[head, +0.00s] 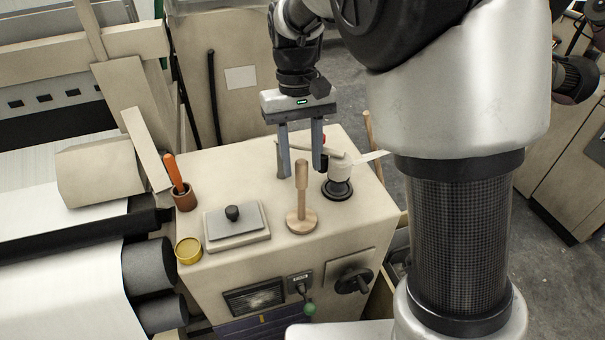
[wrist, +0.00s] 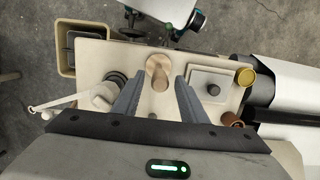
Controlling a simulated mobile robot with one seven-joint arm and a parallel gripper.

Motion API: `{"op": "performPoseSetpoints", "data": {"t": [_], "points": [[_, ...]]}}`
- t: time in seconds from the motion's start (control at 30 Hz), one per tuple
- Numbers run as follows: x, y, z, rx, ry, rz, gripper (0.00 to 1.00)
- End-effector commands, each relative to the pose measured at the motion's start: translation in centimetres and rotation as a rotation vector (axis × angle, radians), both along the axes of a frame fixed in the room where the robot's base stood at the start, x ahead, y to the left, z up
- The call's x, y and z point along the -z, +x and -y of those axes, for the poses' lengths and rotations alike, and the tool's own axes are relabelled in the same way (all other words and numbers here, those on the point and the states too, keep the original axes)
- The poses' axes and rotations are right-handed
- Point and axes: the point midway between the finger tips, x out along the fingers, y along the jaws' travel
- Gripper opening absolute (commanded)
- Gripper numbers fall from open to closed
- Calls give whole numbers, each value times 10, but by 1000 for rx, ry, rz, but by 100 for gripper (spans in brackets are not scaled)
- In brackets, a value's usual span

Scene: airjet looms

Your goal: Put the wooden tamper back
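The wooden tamper (head: 301,206) stands upright on its round base on the beige cabinet top (head: 258,170), near the front edge. My gripper (head: 301,172) is open and empty, pointing down, with its two grey fingers apart. In the head view the tamper's handle top shows between the fingertips, with the fingers seeming to lie behind it. In the wrist view the tamper (wrist: 158,68) shows just beyond and between the open fingertips (wrist: 159,78). I see no contact, and cannot tell the exact height gap.
A white cylinder on a black base (head: 338,182) stands close right of the tamper. Left are a plate with a black knob (head: 236,226), a yellow tin (head: 188,250) and a brown cup (head: 185,198) with an orange-handled tool. A beige open bin (wrist: 66,52) stands beside the cabinet.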

Motion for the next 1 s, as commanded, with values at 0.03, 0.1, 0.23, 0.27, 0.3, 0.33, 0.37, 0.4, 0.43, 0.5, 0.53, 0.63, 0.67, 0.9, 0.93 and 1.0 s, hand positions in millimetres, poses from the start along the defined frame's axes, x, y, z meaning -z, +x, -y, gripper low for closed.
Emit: {"op": "performPoseSetpoints", "data": {"t": [0.03,0.1,0.23,0.27,0.3,0.33,0.37,0.4,0.43,0.5,0.53,0.63,0.67,0.9,0.93,1.0], "points": [[-13,3,0,1,2,5,39],[-27,5,-1,2,2,4,39],[-50,8,-2,2,1,2,39],[-53,9,-2,2,1,3,39],[-58,9,-2,1,0,2,39],[-61,9,-3,1,0,1,39],[-63,10,-3,1,0,1,39],[-66,10,-3,1,0,1,39],[-67,10,-3,1,0,1,39],[-69,10,-3,1,0,0,39],[-70,10,-3,1,0,0,39],[-74,7,2,10,8,11,39],[-76,5,5,15,14,19,39],[-106,-38,50,96,90,168,39],[-109,-45,56,109,98,192,39],[-114,-63,69,133,113,251,39]]}}
